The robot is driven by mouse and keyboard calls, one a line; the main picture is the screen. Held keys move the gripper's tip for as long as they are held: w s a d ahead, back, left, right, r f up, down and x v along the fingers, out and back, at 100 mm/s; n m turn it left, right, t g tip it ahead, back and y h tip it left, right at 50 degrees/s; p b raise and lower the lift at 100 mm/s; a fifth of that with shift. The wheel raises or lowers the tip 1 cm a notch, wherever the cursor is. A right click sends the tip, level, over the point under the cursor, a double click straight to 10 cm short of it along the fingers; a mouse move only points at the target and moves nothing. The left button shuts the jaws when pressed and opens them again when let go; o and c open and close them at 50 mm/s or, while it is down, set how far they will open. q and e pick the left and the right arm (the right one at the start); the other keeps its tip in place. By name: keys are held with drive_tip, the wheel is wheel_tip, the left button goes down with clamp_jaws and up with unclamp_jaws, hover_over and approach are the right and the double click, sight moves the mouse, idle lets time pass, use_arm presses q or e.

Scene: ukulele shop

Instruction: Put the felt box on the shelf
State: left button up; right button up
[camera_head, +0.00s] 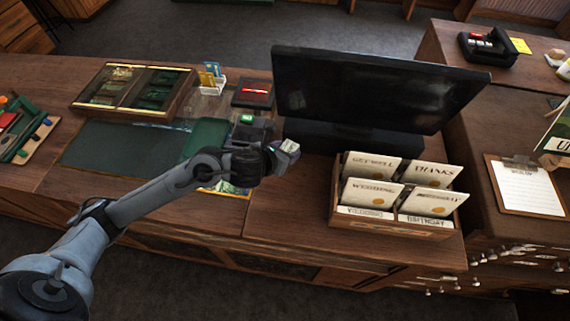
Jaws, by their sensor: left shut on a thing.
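My left gripper (277,157) is over the wooden counter, left of the card box and in front of the black monitor. It is shut on a small pale box with a dark patch (290,147), which I take to be the felt box. Its label is too small to read, and the jaws hide part of it. The small box appears to be held above the counter top. I cannot make out which surface is the shelf. My right gripper is not in view.
A black monitor (375,90) stands behind the gripper. A wooden card box (390,228) sits to its right. A glass-topped display case (134,90), a dark red-lit device (252,92) and a clipboard (525,186) lie around. Bare wood (285,215) shows at the counter front.

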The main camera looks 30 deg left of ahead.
use_arm(q)
drive_tip(key=shift+f+b, duration=0.95)
drive_tip(key=shift+f, duration=1.25)
drive_tip(key=shift+f, duration=0.15)
drive_tip(key=o, duration=1.1)
